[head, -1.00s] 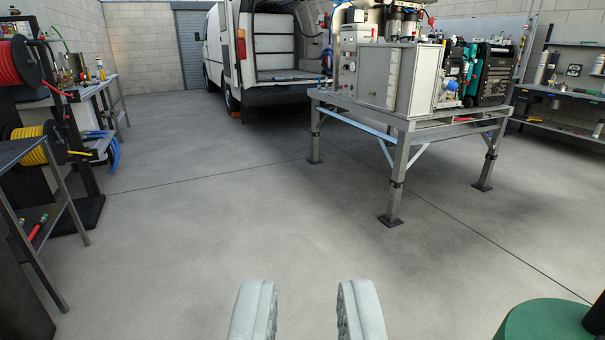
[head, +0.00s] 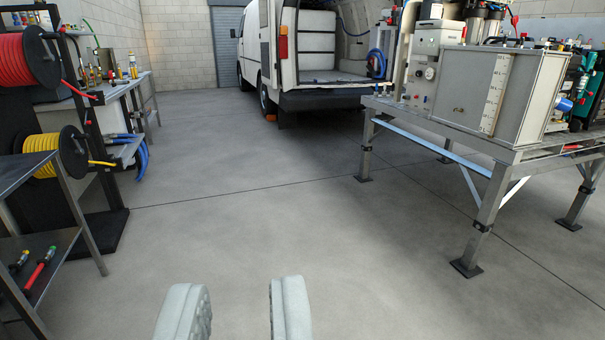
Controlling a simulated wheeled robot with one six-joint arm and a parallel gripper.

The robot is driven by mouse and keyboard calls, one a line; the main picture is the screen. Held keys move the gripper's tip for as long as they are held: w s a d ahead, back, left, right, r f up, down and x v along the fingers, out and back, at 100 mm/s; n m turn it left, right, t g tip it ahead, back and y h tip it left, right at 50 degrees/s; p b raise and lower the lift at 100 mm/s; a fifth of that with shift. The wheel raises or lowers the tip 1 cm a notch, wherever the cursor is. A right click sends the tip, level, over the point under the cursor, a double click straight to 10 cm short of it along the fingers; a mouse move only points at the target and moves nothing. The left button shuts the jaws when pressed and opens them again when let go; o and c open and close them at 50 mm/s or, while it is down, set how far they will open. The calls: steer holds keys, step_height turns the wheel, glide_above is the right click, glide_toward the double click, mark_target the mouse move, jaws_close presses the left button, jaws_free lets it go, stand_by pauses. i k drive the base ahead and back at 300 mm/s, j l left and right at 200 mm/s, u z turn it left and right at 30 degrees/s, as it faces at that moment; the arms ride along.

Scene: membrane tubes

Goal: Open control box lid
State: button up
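My gripper (head: 241,308) shows at the bottom of the head view, left of centre. Its two pale, ribbed fingers are apart with only bare floor between them, so it is open and empty. A grey box with a red button and round fittings on its front (head: 424,74) stands on the metal stand at the right; it may be the control box. A larger grey metal cabinet (head: 468,88) with a pale vertical strip stands beside it. I cannot make out a separate lid on either. My gripper is well short of the stand and touches nothing.
The metal stand (head: 485,210) has legs with foot plates on the floor. A white van (head: 330,95) is open at the back. Hose reels, red (head: 28,60) and yellow (head: 45,158), and a metal shelf (head: 55,240) line the left. The middle floor is clear.

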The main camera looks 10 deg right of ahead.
mark_target(439, 24)
steer(key=i+l+z, duration=0.2)
steer(key=i+z, duration=0.25)
steer(key=i, duration=0.15)
steer(key=i+z, duration=0.45)
steer(key=i, duration=0.2)
steer(key=i+j+z, duration=0.25)
steer(key=i+z, duration=0.2)
steer(key=i, duration=0.15)
steer(key=i+l+z, duration=0.1)
steer(key=i, duration=0.75)
steer(key=i+l+z, duration=0.1)
steer(key=i, duration=0.8)
